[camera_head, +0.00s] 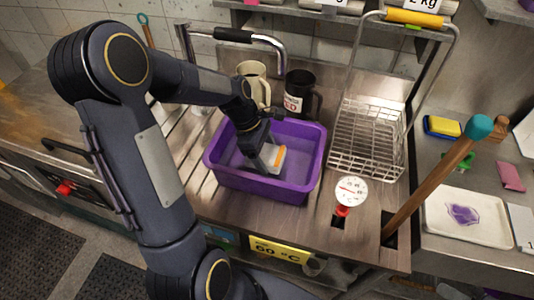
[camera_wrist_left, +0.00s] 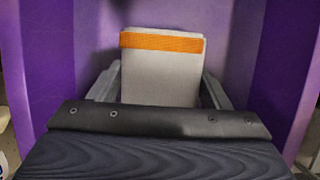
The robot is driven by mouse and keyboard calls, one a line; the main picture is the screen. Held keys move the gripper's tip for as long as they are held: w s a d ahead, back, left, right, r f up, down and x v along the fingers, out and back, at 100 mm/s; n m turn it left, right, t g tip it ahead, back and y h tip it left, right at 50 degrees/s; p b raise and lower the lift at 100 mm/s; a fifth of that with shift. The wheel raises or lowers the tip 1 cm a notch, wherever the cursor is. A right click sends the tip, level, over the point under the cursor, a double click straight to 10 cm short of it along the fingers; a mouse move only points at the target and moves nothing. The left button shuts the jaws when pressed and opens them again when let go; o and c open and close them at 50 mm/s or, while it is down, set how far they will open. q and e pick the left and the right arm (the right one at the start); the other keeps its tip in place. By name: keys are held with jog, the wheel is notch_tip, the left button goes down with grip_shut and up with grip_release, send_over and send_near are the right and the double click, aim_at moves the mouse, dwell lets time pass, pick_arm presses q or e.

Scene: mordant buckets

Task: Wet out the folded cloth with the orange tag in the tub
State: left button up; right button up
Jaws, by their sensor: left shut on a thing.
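The folded cloth (camera_head: 271,157) is pale grey with an orange tag across it. My left gripper (camera_head: 262,153) is shut on it and holds it inside the purple tub (camera_head: 262,190). In the left wrist view the cloth (camera_wrist_left: 160,75) stands between the two fingers of my left gripper (camera_wrist_left: 160,90), with the orange band near its far end. The tub's purple walls (camera_wrist_left: 55,60) rise on both sides. I cannot tell how deep the cloth sits or whether it touches the tub's floor. My right gripper is not in view.
A cream mug (camera_head: 251,72) and a dark mug (camera_head: 299,95) stand behind the tub near the faucet (camera_head: 262,40). A wire basket (camera_head: 368,140) is to the right. A dial thermometer (camera_head: 350,192) and a wooden-handled tool (camera_head: 440,180) stand at the front right.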

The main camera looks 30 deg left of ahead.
pick_arm(q)
jog(key=shift+s+d, duration=0.45)
jog(key=shift+d, duration=0.25)
jog(key=shift+w+a, duration=0.1)
jog(key=shift+a, duration=0.05)
jog(key=shift+w+a+p, duration=0.3)
jog(key=shift+w+a, duration=0.05)
jog(key=shift+a, duration=0.2)
jog(key=shift+d, duration=0.1)
jog(key=shift+s+d, duration=0.4)
jog(key=shift+d, duration=0.2)
